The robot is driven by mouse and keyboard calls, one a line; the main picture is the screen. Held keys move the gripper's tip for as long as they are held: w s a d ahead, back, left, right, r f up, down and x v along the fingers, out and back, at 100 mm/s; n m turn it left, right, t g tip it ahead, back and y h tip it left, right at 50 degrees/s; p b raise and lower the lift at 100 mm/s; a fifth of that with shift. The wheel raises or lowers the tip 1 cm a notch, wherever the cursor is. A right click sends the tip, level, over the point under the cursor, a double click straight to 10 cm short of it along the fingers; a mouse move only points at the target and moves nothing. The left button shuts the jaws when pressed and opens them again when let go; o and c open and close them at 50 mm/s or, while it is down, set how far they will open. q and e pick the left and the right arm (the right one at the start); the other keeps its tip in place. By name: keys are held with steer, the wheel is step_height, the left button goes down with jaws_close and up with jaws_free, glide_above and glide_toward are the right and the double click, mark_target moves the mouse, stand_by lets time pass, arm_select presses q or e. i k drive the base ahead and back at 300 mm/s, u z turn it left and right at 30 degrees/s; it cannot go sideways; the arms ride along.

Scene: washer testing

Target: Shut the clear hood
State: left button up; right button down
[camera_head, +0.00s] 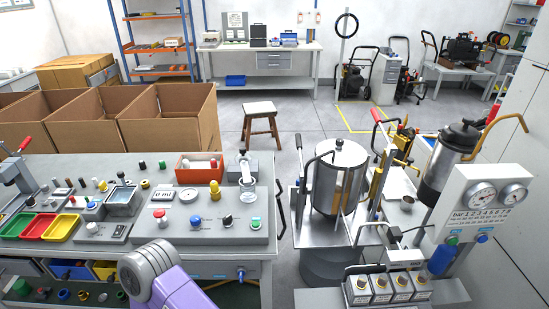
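On the grey bench panel at the left, a small clear-looking box (121,194) and a small upright clear piece (246,170) also show. A purple and grey link of my arm is at the bottom left of centre. Neither gripper is in view.
The control panel (175,222) carries several knobs and a red button. Red, green and yellow trays (60,228) lie at its left. Gauges (482,200) and several small blocks (390,288) are at the right. Open cardboard boxes (70,122) and a stool (261,110) stand behind.

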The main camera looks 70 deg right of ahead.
mark_target(246, 177)
steer(key=k, duration=0.45)
steer(key=z, duration=0.8)
